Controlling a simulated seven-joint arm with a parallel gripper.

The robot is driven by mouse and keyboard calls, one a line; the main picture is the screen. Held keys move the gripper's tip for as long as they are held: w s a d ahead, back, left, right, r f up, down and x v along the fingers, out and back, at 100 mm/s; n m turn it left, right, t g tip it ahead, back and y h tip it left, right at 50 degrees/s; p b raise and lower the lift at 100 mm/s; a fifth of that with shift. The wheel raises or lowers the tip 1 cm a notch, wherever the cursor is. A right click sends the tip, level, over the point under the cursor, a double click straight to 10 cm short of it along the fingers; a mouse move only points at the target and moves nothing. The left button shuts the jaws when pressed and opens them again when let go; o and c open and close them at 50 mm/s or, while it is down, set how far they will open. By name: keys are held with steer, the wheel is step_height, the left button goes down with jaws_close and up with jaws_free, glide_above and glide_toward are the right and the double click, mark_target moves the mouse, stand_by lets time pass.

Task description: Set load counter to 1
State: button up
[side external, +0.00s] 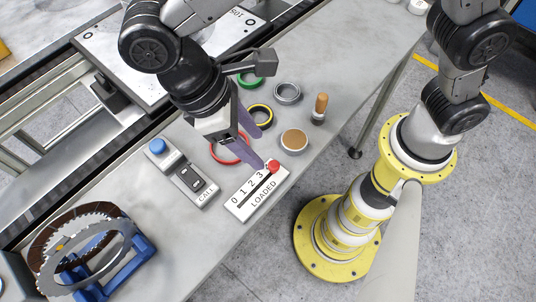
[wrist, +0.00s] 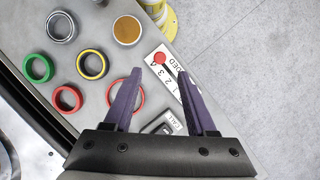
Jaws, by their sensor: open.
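The load counter (side external: 257,190) is a white block marked LOADED, with the digits 0 to 3 beside a dark slot. Its round red knob (side external: 273,166) sits at the slot's end by the 3. In the wrist view the red knob (wrist: 158,58) lies slightly beyond the fingertips, in line with the gap between them. My gripper (side external: 261,150) is open and empty, with its purple fingers pointing down near the knob end. In the side view one fingertip appears just left of the knob; I cannot tell whether it touches. The gripper partly hides the counter in the wrist view.
A CALL switch box (side external: 194,185) and a blue button (side external: 158,146) are left of the counter. Red (side external: 228,150), yellow (side external: 261,115), green (side external: 250,80) and grey (side external: 287,92) rings, a brown disc (side external: 294,140) and a wooden-handled stamp (side external: 319,108) stand nearby. A blue rack (side external: 130,262) holds toothed discs.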

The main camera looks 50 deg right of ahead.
mark_target(273, 164)
steer(key=x, duration=0.6)
steer(key=shift+s+d+f, duration=0.1)
steer(key=shift+f, duration=0.15)
jaws_close()
stand_by(1.2)
